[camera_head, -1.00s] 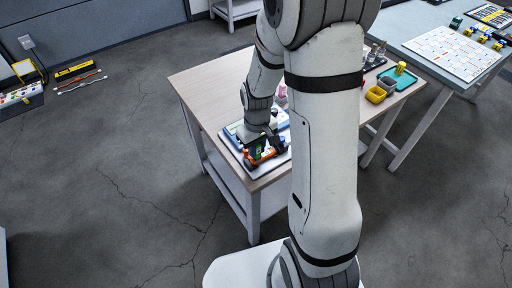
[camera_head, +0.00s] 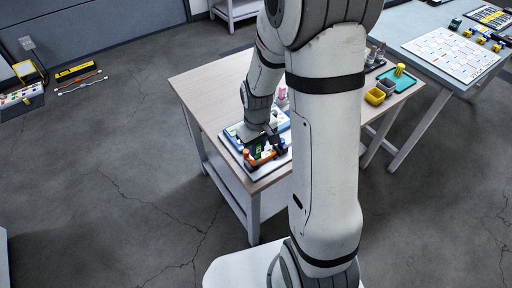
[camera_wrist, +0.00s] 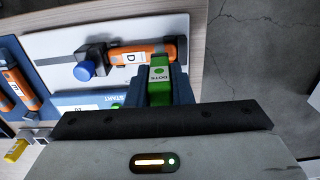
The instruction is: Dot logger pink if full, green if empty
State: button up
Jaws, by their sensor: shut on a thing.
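My gripper (camera_wrist: 160,88) is shut on a green block marked DOTS (camera_wrist: 160,92), with a blue-grey finger on each side. An orange logger with a white label marked D (camera_wrist: 140,55) lies across the white board in the wrist view, just beyond the green block's tip. I cannot tell whether the two touch. A dark clamp with a blue knob (camera_wrist: 84,71) sits at the logger's left end. In the head view my gripper (camera_head: 263,146) is low over the board, and the orange logger (camera_head: 252,161) shows beside it. No dot is clearly visible on the logger.
More orange loggers (camera_wrist: 20,88) lie at the left on a blue area, one marked E. A yellow item (camera_wrist: 16,149) is at lower left. The wooden table (camera_head: 205,88) has clear room behind. Yellow and grey cups (camera_head: 375,96) and a teal tray (camera_head: 404,80) stand at its far right.

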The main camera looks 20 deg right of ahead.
jog(key=shift+r+p, duration=2.15)
jog(key=shift+r, duration=1.1)
